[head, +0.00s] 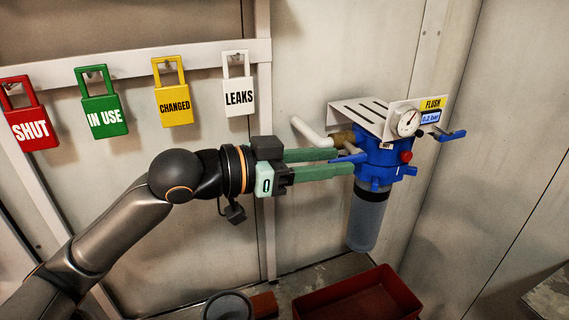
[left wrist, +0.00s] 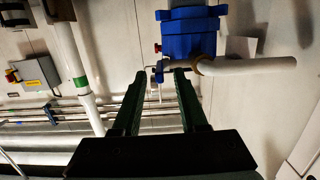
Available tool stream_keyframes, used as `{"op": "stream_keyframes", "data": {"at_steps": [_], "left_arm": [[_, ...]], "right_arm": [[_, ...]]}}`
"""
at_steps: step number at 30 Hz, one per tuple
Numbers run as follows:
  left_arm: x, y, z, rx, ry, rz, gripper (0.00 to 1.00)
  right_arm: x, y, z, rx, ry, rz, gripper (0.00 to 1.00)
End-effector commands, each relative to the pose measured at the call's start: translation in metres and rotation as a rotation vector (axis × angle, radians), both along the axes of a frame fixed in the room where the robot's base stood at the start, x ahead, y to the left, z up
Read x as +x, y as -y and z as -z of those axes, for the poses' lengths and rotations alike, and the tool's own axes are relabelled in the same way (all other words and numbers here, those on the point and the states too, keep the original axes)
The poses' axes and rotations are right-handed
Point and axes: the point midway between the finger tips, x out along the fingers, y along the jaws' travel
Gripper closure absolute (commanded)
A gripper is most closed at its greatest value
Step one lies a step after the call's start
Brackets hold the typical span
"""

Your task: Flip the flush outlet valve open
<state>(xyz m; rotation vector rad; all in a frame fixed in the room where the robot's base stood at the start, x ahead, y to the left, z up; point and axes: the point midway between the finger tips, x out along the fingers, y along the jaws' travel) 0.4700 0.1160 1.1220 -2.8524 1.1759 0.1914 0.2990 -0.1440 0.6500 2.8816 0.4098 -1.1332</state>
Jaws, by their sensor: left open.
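A blue filter head (head: 385,160) with a clear bowl (head: 367,215) hangs under a white bracket (head: 362,114) on the wall. One blue lever (head: 450,135) sticks out at the right. Another blue lever (head: 346,158) is at the left, by the fingertips of my left gripper (head: 345,161). The gripper is open, its green fingers pointing at the filter head. In the left wrist view, a small valve part (left wrist: 159,72) shows between the fingertips (left wrist: 160,76); I cannot tell whether they touch it. My right gripper is out of view.
A white pipe (head: 308,132) runs behind the fingers. It also shows in the left wrist view (left wrist: 250,64). A red knob (head: 406,156) is on the filter head. Several padlock tags, such as LEAKS (head: 239,97), hang on a rail. A red bin (head: 355,300) is below.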

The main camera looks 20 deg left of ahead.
Motion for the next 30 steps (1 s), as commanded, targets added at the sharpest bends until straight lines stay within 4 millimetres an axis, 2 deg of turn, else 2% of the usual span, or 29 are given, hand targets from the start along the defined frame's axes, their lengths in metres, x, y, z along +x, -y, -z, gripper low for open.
{"op": "stream_keyframes", "data": {"at_steps": [7, 15, 22, 30], "left_arm": [[-0.029, -0.031, -0.002, 0.005, -0.002, -0.006, 0.57], [-0.054, -0.055, -0.006, 0.005, -0.002, -0.004, 0.57], [-0.066, -0.067, -0.009, 0.0, -0.003, -0.003, 0.57], [-0.073, -0.072, -0.013, 0.001, 0.0, 0.0, 0.57]], "right_arm": [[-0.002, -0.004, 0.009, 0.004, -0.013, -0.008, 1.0], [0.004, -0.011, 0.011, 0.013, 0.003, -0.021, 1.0], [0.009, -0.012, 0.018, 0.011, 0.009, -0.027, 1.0], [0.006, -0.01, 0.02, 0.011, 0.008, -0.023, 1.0]]}}
